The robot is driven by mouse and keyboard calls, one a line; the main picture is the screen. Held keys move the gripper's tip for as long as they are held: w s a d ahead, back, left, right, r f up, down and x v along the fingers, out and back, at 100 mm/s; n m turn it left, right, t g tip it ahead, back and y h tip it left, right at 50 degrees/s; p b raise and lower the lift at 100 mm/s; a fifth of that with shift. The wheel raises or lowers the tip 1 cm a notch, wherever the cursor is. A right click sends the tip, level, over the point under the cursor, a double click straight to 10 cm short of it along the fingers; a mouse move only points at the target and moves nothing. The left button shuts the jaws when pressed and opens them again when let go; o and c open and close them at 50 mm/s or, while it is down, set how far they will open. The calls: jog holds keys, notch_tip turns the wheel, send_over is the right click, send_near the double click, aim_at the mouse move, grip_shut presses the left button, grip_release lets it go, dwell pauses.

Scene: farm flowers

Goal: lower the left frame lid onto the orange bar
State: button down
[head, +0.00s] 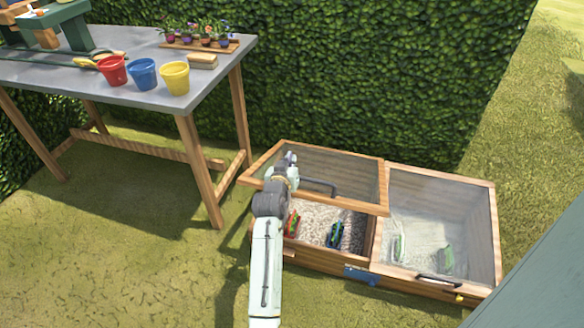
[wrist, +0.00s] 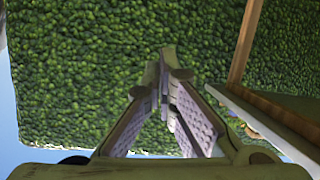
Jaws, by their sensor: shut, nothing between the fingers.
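The left frame lid (head: 262,166) is a wooden-edged clear panel with a dark handle (head: 318,185). It is raised and tilted, its front edge above the left frame box (head: 318,262). My gripper (head: 290,160) is at the lid's left part, left of the handle; I cannot tell whether it touches the lid. In the wrist view its fingers (wrist: 166,85) come together with nothing between them. A small red and orange thing (head: 292,224) shows in the left box; I cannot tell whether it is the orange bar. My arm hides part of the box.
The right frame lid (head: 438,172) lies shut beside it. A blue thing (head: 335,235) lies on the gravel in the left box. A grey work table (head: 130,90) with red, blue and yellow pots stands at left. A hedge (head: 370,70) closes the back; grass is clear in front.

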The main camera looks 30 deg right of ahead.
jog(key=f, duration=0.1)
jog(key=d+f+p, duration=0.1)
jog(key=f, duration=0.1)
jog(key=shift+w, duration=0.15)
jog(key=shift+s+a+f, duration=0.25)
jog(key=shift+s+f, duration=0.05)
jog(key=shift+f, duration=0.15)
jog(key=shift+f, duration=0.1)
